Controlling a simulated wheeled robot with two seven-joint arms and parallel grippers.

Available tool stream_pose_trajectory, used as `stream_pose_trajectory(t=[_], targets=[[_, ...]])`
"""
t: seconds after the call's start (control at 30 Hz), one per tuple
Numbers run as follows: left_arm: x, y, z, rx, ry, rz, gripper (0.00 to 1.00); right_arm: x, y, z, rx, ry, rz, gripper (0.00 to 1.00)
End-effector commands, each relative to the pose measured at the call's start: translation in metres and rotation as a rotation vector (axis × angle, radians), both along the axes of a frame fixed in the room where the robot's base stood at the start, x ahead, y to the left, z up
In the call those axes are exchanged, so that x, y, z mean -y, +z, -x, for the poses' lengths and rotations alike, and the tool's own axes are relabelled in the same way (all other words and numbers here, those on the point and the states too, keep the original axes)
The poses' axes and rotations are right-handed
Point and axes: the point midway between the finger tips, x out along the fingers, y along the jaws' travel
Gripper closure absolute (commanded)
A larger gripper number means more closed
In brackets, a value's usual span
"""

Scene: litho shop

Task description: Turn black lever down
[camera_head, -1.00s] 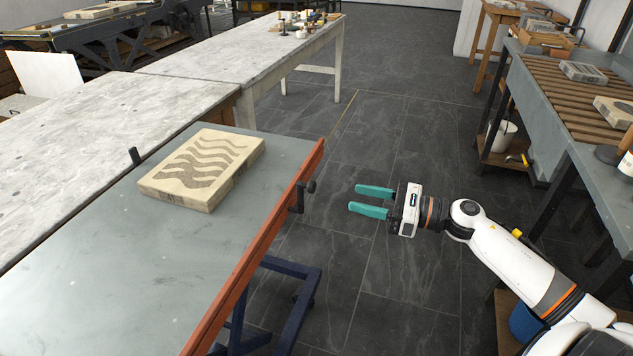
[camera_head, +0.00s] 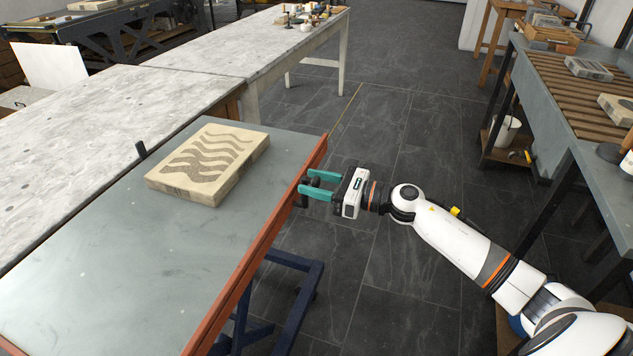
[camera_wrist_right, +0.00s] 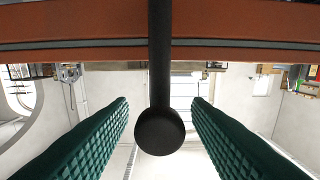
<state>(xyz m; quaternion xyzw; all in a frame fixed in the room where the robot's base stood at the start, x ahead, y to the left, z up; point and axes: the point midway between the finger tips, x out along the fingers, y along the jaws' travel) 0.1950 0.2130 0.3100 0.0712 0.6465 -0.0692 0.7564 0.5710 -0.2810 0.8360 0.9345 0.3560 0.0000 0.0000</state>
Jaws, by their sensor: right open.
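The black lever (camera_wrist_right: 160,70) stands out from the red-orange edge rail of the table in the right wrist view. Its round black knob (camera_wrist_right: 160,131) lies between the two green fingers of my right gripper (camera_wrist_right: 160,140), with a gap on both sides. In the head view my right gripper (camera_head: 317,187) is at the right edge of the table, open, with its fingers around the lever's end (camera_head: 304,188), which they partly hide. My left gripper is not in view.
The grey-topped table (camera_head: 100,250) carries a pale stone block with a wavy dark pattern (camera_head: 210,163). A dark blue frame (camera_head: 300,300) is below its edge. A marble-like table (camera_head: 60,140) is at left. Dark tiled floor (camera_head: 400,280) is open at right, before a wash bench (camera_head: 545,110).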

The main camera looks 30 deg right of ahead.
Motion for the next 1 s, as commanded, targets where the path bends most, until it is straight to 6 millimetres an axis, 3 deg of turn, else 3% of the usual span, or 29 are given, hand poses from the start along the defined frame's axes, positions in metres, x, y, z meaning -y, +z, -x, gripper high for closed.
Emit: stream_pose_trajectory(t=[0.1,0.37,0.77,1.0], targets=[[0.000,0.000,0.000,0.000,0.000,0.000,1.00,0.000,0.000,0.000,0.000,0.000,0.000,0.59],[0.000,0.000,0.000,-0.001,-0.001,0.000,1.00,0.000,0.000,0.000,0.000,0.000,0.000,1.00],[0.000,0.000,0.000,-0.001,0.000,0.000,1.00,0.003,0.000,-0.002,-0.027,0.001,-0.031,1.00],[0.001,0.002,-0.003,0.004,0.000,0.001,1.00,0.012,-0.001,-0.010,-0.123,-0.001,-0.138,1.00]])
